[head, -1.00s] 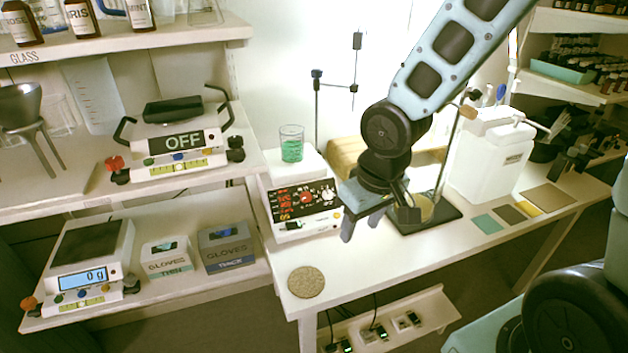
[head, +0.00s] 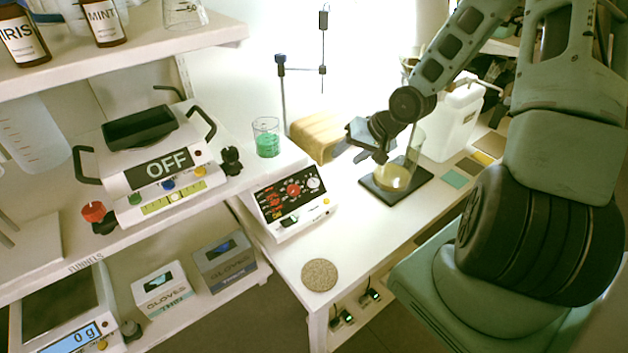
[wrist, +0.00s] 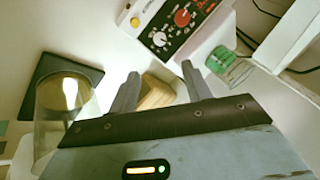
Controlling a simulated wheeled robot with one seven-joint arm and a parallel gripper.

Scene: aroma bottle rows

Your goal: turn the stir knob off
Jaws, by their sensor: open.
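A white stirrer (head: 296,228) with a black front panel stands on the white bench. Its panel has a red knob (head: 293,190) and a pale grey knob (head: 314,183); both also show in the wrist view, the red knob (wrist: 182,17) and the grey knob (wrist: 159,39). The lettering is too small to tell which is for stirring. A beaker of green liquid (head: 267,140) stands on the stirrer's back part. My gripper (head: 362,145) is open and empty, right of the stirrer and apart from it. In the wrist view its fingers (wrist: 160,74) point toward the panel's side.
A glass cylinder with yellowish liquid (head: 393,178) stands on a black base (head: 425,172), close by my gripper. A wooden block (head: 318,136) lies behind. A round cork mat (head: 320,275) lies at the front.

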